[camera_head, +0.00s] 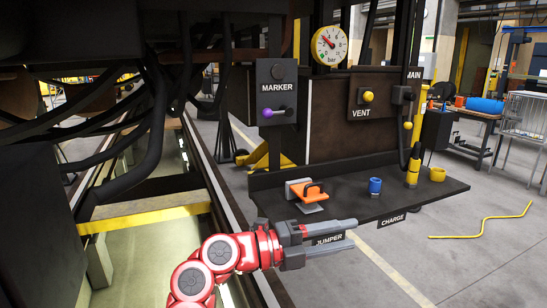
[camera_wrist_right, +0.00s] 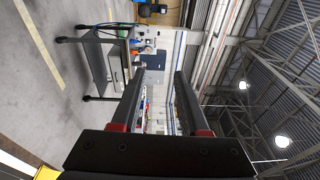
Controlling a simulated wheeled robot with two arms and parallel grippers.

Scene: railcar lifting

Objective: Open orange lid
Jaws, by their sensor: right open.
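In the right wrist view the open fingers (camera_wrist_right: 160,76) face the far hall, and the lid does not show. My left gripper is not in view.
A yellow post (camera_head: 415,150) rises there too. The MARKER panel (camera_head: 277,95) with a purple-tipped lever and the VENT box (camera_head: 373,93) are above.

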